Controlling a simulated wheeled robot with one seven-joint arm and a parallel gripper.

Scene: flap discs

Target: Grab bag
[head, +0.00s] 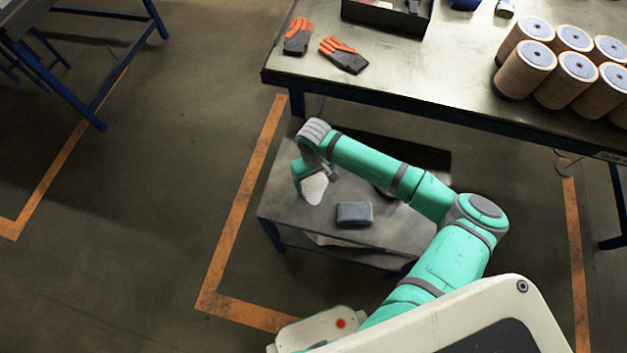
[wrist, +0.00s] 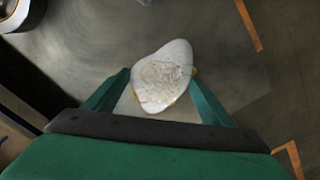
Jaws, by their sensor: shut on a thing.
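The bag (wrist: 163,75) is a small, pale, translucent pouch with a lumpy, light-coloured middle. In the wrist view it sits between the two green fingers of my gripper (wrist: 163,92), which touch its left and right sides. In the head view the bag (head: 314,188) shows as a white shape just below my gripper (head: 316,178), over the left part of the low grey table (head: 285,207). My gripper is shut on the bag. I cannot tell whether the bag still touches the table top.
A dark grey box-like item (head: 354,213) lies on the low table, right of the bag. The higher workbench (head: 420,62) behind holds orange-and-grey gloves (head: 344,54), several large spools (head: 525,69) and a dark bin (head: 388,15). Open floor lies to the left.

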